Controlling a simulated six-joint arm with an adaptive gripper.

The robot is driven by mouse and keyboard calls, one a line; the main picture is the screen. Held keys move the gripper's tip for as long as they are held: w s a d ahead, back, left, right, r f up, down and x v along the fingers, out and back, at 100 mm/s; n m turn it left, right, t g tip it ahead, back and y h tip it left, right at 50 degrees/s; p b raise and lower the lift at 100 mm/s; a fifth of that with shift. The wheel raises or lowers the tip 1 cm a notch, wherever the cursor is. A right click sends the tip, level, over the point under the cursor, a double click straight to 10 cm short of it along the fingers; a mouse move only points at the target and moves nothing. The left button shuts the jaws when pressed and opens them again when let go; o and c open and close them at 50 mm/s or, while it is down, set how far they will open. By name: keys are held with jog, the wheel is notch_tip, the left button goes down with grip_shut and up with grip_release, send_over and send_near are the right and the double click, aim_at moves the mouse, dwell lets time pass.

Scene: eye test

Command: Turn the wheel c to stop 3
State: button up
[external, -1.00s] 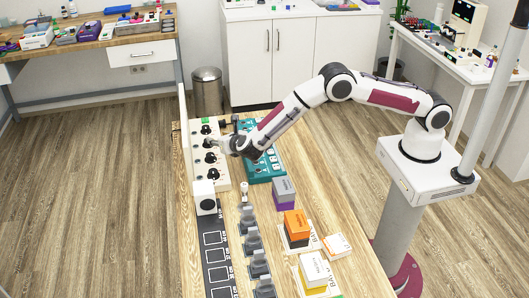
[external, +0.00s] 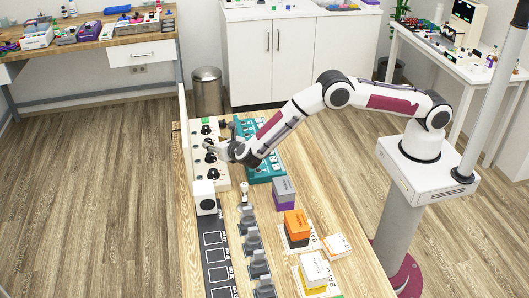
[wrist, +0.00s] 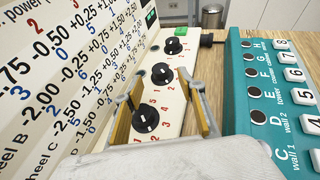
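A pale panel (wrist: 110,141) carries three black wheels with white marks: a far one (wrist: 172,45), a middle one (wrist: 162,73) and a near one (wrist: 145,120). Red stop numbers sit around them. I cannot read which knob is wheel c or its exact setting. My gripper (wrist: 163,82) is open, its two fingers spread on either side of the near and middle knobs, holding nothing. Whether it touches a knob is unclear. In the external view my gripper (external: 209,147) is over the panel and partly covers the knobs.
A chart board (wrist: 60,60) with "wheel B" and "wheel C" rows stands along the panel's left. A teal panel (wrist: 238,100) with white switches lies to the right. A white box (external: 204,197), boxes (external: 296,223) and a dark strip (external: 214,255) occupy the table's near part.

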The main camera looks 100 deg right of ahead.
aim_at(209, 140)
jog(key=shift+x, duration=2.8)
jog(key=shift+s, duration=0.1)
jog(key=c, duration=1.1)
